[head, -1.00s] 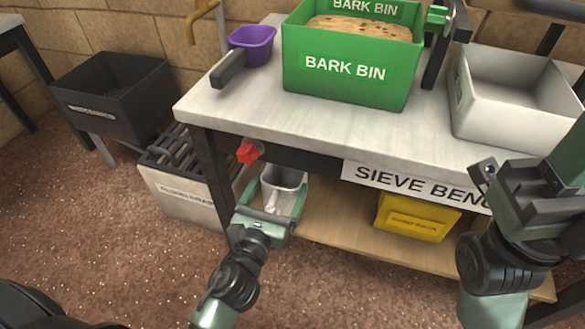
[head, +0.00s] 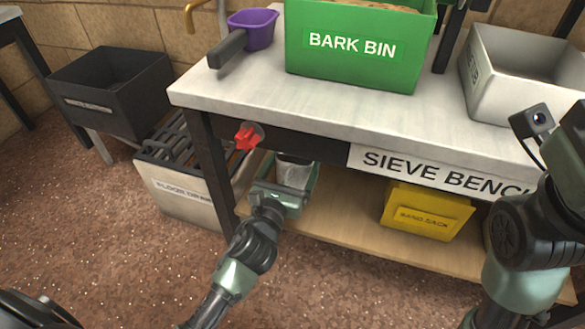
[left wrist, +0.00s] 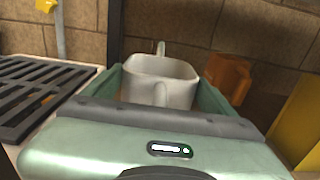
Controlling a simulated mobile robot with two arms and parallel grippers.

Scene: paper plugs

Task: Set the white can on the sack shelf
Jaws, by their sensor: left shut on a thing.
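My left gripper (head: 285,185) is shut on the white can (head: 294,172), under the left end of the sieve bench. The can also shows in the left wrist view (left wrist: 160,80), upright and open-topped with a handle, between the green fingers. The sack shelf (head: 335,222) is the wooden lower board of the bench. The can is over its left part; whether its base touches the board is hidden by the gripper. My right arm is at the right edge, with its fingertips out of view.
A yellow sand sack bin (head: 426,212) stands on the shelf, right of the can. A red valve handle (head: 248,136) is close above left. An orange-brown pot (left wrist: 228,75) is behind the can. Bare shelf lies between can and yellow bin. A floor drain box (head: 175,190) stands left.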

